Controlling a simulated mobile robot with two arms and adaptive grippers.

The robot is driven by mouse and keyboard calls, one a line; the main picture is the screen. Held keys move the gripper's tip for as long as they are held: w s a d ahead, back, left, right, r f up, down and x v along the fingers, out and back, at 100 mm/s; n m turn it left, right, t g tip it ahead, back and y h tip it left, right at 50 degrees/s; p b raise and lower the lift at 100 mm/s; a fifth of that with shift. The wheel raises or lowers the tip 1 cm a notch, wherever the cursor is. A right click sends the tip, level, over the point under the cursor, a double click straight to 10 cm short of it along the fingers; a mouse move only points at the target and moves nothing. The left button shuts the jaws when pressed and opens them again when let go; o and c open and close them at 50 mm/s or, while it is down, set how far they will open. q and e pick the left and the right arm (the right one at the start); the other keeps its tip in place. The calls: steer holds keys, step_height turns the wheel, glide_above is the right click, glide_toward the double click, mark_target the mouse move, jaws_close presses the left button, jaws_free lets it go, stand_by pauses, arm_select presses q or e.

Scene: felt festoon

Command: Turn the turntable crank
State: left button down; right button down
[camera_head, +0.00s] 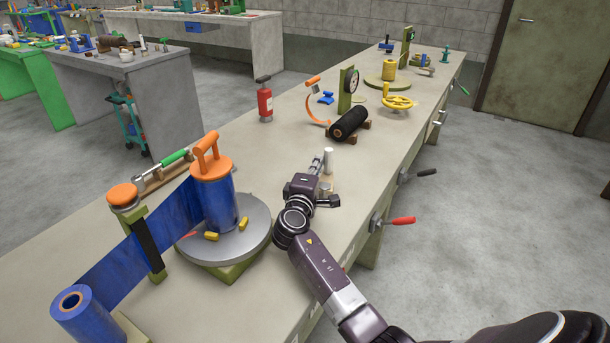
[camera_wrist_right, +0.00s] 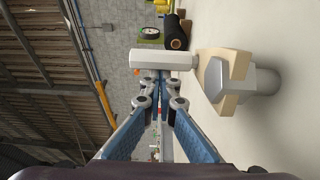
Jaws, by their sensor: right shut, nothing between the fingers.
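The grey round turntable (camera_head: 205,258) sits on the bench at the lower left, with a blue roll (camera_head: 218,205) topped by an orange handle (camera_head: 210,158) on it. A pale upright post (camera_head: 328,158) with a beige block (camera_head: 326,186) stands to its right; I cannot tell whether this is the crank. My right gripper (camera_head: 317,165) is beside the post, shut and empty. In the right wrist view its fingertips (camera_wrist_right: 160,78) meet just below the pale post (camera_wrist_right: 165,60), left of the beige block (camera_wrist_right: 238,65); contact is unclear. My left gripper is out of view.
A red-handled lever (camera_head: 402,221) and a black-handled lever (camera_head: 426,172) stick out from the bench's right side. A black roller (camera_head: 350,123), yellow wheel (camera_head: 397,102) and red extinguisher (camera_head: 265,104) stand farther back. Blue sheet (camera_head: 118,262) stretches left of the turntable.

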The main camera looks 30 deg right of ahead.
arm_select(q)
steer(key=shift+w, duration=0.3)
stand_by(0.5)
